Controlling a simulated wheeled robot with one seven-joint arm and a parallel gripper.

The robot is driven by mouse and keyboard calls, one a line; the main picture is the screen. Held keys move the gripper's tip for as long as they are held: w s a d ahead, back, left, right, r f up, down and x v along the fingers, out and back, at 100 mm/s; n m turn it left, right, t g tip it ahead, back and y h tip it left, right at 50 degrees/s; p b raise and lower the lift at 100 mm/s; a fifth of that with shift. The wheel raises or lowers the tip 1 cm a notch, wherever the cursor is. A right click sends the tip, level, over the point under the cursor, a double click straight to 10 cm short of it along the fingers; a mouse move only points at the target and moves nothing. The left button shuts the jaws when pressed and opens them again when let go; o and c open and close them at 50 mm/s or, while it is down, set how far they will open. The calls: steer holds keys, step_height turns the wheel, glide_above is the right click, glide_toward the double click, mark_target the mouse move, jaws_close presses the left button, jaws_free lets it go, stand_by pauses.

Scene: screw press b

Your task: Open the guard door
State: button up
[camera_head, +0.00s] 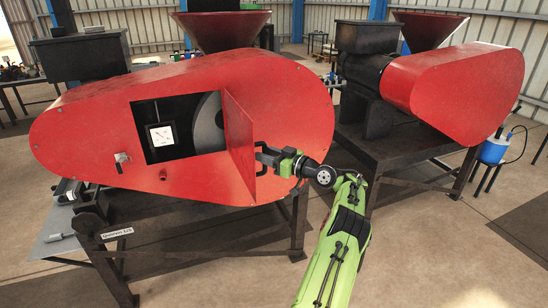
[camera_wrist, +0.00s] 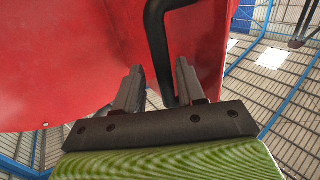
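The red guard door (camera_head: 238,135) stands swung out from the red press housing (camera_head: 85,125), hinged at the right side of the opening. My gripper (camera_head: 264,156) is at the outer right side of the door. In the wrist view, my gripper (camera_wrist: 160,82) has its fingers apart, with the bent black door handle (camera_wrist: 157,38) running between them. The handle does not appear clamped. The door's red face (camera_wrist: 60,60) fills the left of that view.
A second red press (camera_head: 455,90) stands to the right on a dark table. Floor in front is clear.

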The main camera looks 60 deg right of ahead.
steer(key=s+a+b, duration=0.1)
steer(key=s, duration=1.4)
steer(key=shift+a, duration=0.25)
